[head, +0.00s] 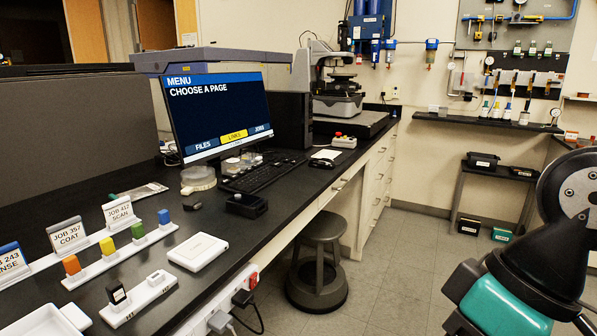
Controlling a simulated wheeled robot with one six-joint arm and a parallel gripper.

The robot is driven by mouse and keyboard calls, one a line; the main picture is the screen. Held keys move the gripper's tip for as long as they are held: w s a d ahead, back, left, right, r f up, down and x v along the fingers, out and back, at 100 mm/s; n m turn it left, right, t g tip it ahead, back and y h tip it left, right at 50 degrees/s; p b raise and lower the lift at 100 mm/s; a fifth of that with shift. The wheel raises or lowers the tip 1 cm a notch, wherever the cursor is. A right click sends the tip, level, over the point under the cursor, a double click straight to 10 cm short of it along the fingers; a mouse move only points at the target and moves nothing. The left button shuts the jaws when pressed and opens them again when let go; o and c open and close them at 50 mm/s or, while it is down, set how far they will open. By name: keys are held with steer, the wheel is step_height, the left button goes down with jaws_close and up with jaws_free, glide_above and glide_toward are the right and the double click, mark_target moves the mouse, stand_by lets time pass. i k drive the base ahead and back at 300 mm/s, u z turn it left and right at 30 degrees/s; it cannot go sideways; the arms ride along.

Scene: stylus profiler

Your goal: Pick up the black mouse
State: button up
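A small, low dark shape beside a white pad (326,154), right of the keyboard, looks like the black mouse (320,163), though it is too small to be sure. It rests on the black bench top. A black boxy object (246,205) sits nearer, in front of the keyboard, and a small dark rounded item (193,206) lies to its left. Part of my teal and black arm shows at the lower right, well apart from the bench. My gripper's fingers do not show.
The keyboard (262,172) lies before the monitor (217,113). A white box (198,251) and colored blocks stand on the near bench. A grey stool (318,263) stands close to the bench front. The floor (395,265) between bench and arm is clear.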

mark_target(327, 163)
steer(key=z, duration=0.2)
steer(key=i, duration=1.35)
steer(key=u, duration=0.45)
steer(key=i, duration=1)
steer(key=u, duration=0.55)
